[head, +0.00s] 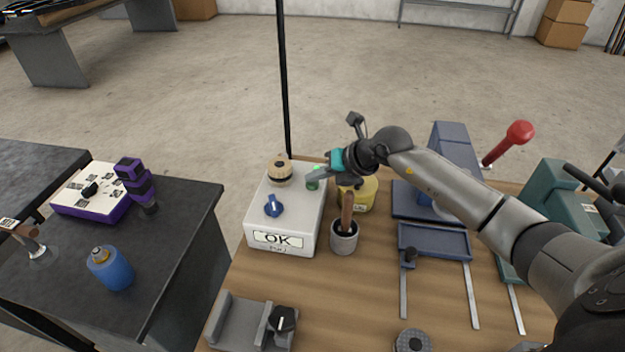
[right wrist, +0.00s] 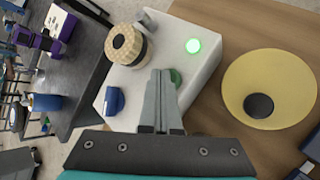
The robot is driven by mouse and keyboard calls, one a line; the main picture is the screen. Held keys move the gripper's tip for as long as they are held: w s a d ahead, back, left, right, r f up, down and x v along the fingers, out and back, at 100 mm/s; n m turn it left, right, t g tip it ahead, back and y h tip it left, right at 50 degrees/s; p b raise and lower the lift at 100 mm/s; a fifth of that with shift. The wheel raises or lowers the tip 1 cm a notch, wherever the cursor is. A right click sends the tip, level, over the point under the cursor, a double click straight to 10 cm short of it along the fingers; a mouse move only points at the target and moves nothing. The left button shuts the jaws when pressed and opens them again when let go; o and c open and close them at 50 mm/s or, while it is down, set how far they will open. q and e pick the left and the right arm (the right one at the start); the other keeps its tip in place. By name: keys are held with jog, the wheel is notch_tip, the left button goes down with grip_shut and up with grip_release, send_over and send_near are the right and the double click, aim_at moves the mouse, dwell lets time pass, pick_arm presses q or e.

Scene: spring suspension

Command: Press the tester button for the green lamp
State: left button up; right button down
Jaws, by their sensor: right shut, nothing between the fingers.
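The white tester box (head: 283,238), labelled OK on its front, stands on the wooden bench. It carries a blue knob (head: 273,206), a beige ribbed dome (head: 280,170) and a green button (head: 312,184). In the right wrist view the green lamp (right wrist: 193,45) glows bright green, and the green button (right wrist: 176,77) is partly hidden behind the fingers. My right gripper (head: 314,175) is shut and empty, its fingertips pointing down at the button. I cannot tell whether they touch it. My left gripper is not in view.
A yellow round part (right wrist: 250,88) and a grey cup (head: 344,238) with a wooden-handled tool stand right of the box. A blue press (head: 455,150) with a red-knobbed lever stands further right. A dark table (head: 180,270) with a purple-edged box is at left.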

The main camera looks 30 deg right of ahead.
aim_at(316, 186)
jog(key=shift+r+p, duration=0.7)
jog(key=shift+r, duration=0.1)
notch_tip(316, 186, up, 5)
jog(key=p, duration=0.5)
jog(key=shift+r, duration=0.1)
dwell(0.4)
